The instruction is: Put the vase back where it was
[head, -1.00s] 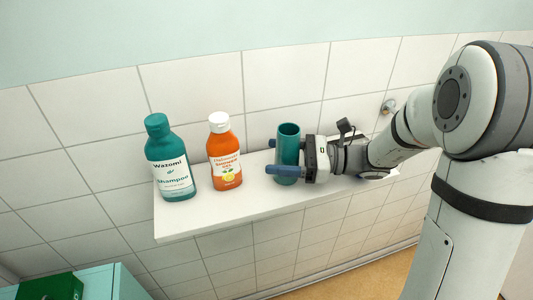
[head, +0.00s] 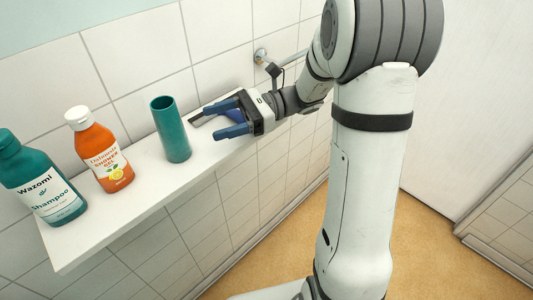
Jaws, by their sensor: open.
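The vase (head: 171,130) is a teal, open-topped cylinder. It stands upright on the white wall shelf (head: 135,205), to the right of an orange bottle. My gripper (head: 208,127) is open and empty, to the right of the vase. Its two blue fingers point left towards the vase, with a gap between the fingertips and the vase.
A teal shampoo bottle (head: 40,182) and an orange shower gel bottle (head: 100,152) stand on the shelf's left part. A dark flat object (head: 197,120) lies on the shelf behind my gripper. A metal wall fitting (head: 261,56) is behind my arm.

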